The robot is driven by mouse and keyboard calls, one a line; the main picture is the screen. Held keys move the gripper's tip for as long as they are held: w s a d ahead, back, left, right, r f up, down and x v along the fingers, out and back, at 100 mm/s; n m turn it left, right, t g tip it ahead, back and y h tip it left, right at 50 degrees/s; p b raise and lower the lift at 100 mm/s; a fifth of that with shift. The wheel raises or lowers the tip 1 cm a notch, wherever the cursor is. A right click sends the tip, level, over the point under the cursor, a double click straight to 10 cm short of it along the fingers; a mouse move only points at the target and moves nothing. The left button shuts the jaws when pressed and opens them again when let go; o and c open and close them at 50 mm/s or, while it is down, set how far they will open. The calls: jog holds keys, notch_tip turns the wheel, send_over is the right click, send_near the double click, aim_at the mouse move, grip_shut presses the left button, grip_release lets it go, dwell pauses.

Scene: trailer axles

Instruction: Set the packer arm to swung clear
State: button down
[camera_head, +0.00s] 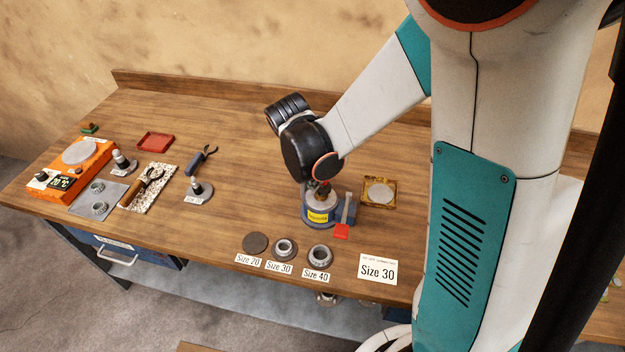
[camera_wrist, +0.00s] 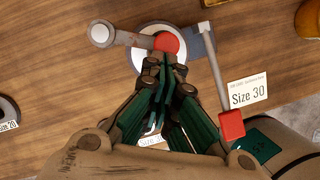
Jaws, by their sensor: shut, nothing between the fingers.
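The packer (camera_head: 318,217) is a round grey pot with a yellow label on a blue base near the bench's front. In the wrist view its pale rim (camera_wrist: 140,62) shows behind my fingers. A grey arm (camera_wrist: 128,39) lies across the top, with a red cap over the pot and a pale round end out to the left. A thin grey lever (camera_wrist: 217,75) with a red block end (camera_wrist: 231,125) stands at the right, pointing to the front. My gripper (camera_wrist: 168,66) is shut and empty, above the pot. Whether it touches the arm I cannot tell; my wrist hides this in the head view.
A grey disc and two rings (camera_head: 285,248) lie in front with size labels. A "Size 30" card (camera_head: 378,269) lies front right. A yellow-edged tray (camera_head: 379,193) is right of the packer. An orange scale (camera_head: 70,170) stands far left. The back middle bench is clear.

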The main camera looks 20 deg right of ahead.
jog(key=d+n, duration=0.1)
jog(key=d+n+t+b, duration=0.1)
jog(key=n, duration=0.1)
jog(key=shift+w+d+y, duration=0.2)
jog(key=shift+d+y, duration=0.1)
jog(key=shift+w+d+b, duration=0.35)
jog(key=shift+w+d, duration=0.2)
jog(key=shift+d, duration=0.3)
jog(key=shift+w+d+b, duration=0.3)
jog(key=shift+w+d, duration=0.25)
jog(key=shift+d, duration=0.25)
jog(key=shift+w+d+b, duration=0.2)
jog(key=shift+w+d, duration=0.2)
jog(key=shift+w, duration=0.35)
jog(key=shift+w+d+b, duration=0.2)
jog(key=shift+w+d, duration=0.2)
jog(key=shift+w, duration=0.5)
